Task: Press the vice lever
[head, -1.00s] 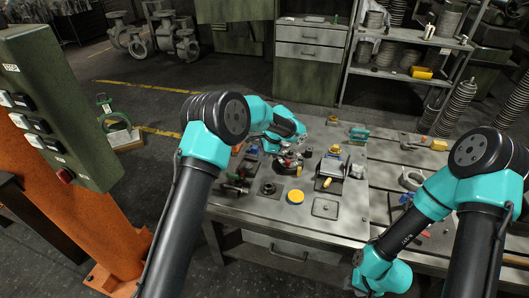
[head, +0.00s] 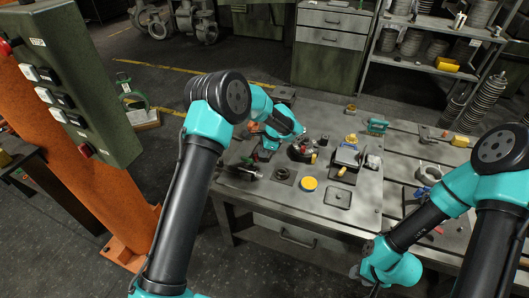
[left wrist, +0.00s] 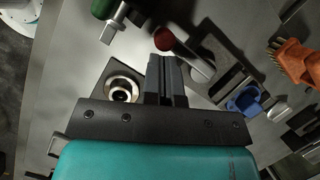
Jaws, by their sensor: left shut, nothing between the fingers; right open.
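In the left wrist view my left gripper (left wrist: 163,62) is shut and empty, its dark fingers together. The lever's dark red knob (left wrist: 165,39) lies just beyond the fingertips; I cannot tell whether they touch. From the knob a pale metal lever arm (left wrist: 197,68) runs down and right to the dark vice (left wrist: 232,68). In the head view my left wrist hangs over the table's left part, and its fingers and the lever are too small to make out. My right gripper (head: 362,272) is open and empty in front of the table edge, its fingers small.
A block with a metal ring (left wrist: 121,90) sits left of my left fingers, and a green-handled tool (left wrist: 108,12) lies up left. A blue part (left wrist: 245,100) and an orange brush (left wrist: 297,62) lie right. A yellow disc (head: 308,183) lies near the table's front edge.

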